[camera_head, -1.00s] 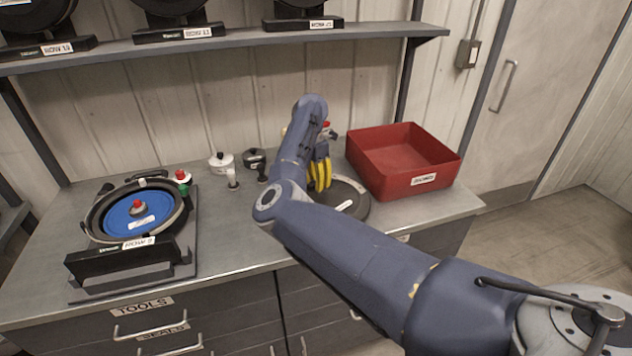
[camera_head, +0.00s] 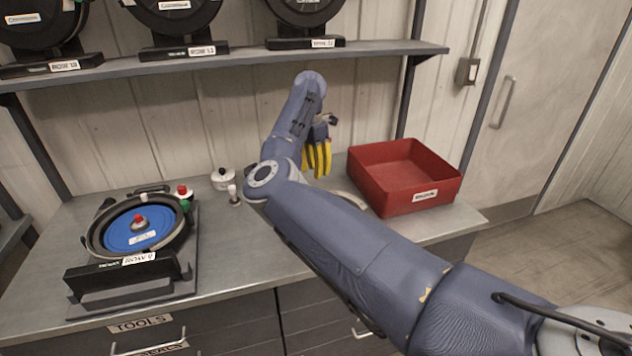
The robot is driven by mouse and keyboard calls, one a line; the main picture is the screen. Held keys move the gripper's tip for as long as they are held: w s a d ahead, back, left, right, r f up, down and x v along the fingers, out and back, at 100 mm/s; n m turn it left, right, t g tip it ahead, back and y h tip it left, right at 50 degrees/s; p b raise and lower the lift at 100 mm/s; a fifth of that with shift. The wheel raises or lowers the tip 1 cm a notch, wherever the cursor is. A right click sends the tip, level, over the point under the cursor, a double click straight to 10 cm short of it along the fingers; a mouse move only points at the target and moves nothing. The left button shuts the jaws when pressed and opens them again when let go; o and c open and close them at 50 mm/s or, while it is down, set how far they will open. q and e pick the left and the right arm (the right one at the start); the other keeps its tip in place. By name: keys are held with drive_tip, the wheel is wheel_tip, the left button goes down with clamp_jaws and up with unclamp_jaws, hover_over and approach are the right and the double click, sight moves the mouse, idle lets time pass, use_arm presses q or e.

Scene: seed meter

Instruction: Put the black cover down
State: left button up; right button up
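The black cover is mostly hidden behind my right arm. Only a curved strip of what appears to be its rim (camera_head: 352,199) shows on the bench beside the red bin. My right gripper (camera_head: 317,160), with yellow fingers pointing down, is above and a little left of that rim. The fingers look close together, nothing is visible in them, and their gap is unclear. My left gripper is not in view. The seed meter with a blue disc (camera_head: 140,229) and a red-topped knob sits in a black stand at the left of the bench.
A red bin (camera_head: 440,190) stands at the bench's right end. A small white pot (camera_head: 223,180) and a white knob-topped piece (camera_head: 233,196) stand near the wall. A shelf (camera_head: 240,57) with black units runs above. The bench's front middle is clear.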

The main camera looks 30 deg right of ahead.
drive_tip(key=shift+w+r, duration=0.15)
drive_tip(key=shift+r, duration=0.85)
